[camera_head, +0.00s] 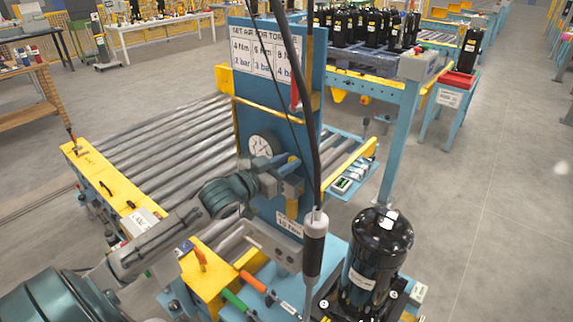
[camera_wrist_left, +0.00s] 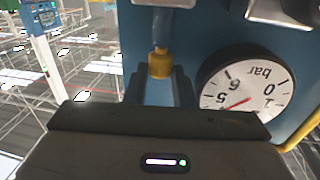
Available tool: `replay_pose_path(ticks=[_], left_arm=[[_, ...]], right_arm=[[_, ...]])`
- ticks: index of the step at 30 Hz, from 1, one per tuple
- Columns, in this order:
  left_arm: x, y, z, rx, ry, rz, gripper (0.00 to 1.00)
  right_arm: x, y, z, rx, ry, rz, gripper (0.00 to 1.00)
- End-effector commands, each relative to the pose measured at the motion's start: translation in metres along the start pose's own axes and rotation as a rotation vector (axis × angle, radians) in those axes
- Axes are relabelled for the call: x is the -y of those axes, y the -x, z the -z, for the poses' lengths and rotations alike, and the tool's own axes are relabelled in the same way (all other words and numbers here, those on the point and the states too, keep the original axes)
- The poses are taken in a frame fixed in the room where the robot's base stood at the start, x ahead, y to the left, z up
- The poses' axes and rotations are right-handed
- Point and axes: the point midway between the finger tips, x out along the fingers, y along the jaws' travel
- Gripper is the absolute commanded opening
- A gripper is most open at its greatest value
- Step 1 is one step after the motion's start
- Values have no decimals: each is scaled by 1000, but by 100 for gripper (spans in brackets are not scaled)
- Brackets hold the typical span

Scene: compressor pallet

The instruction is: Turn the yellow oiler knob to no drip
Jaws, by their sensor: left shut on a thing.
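The yellow oiler knob (camera_wrist_left: 160,63) shows in the left wrist view, under a short pipe on the blue panel. The two fingers of my left gripper (camera_wrist_left: 163,88) stand on either side of it, and the gripper is shut on it. In the head view my left gripper (camera_head: 288,178) is at the front of the blue panel (camera_head: 275,105) and hides the knob. A round white pressure gauge (camera_wrist_left: 243,92) is beside the knob; it also shows in the head view (camera_head: 262,146). My right gripper is not in view.
A black tool (camera_head: 315,245) hangs on a cable in front of the panel. A black compressor (camera_head: 376,250) stands at the lower right. Orange and green handled tools (camera_head: 254,281) lie at the front. A roller conveyor (camera_head: 165,140) runs behind my left arm.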

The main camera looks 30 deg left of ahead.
Motion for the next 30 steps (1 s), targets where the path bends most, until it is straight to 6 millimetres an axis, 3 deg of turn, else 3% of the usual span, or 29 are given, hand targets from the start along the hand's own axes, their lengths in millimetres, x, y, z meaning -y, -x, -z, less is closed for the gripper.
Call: replay_pose_path(ticks=[17,18,21,30], left_arm=[[1,0,0,-1,-1,-29,0],[1,0,0,-1,-1,-29,27],[1,0,0,-1,-1,-29,44],[1,0,0,-1,-2,-28,44]], right_arm=[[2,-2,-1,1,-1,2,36],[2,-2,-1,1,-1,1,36],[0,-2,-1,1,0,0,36],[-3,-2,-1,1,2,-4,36]])
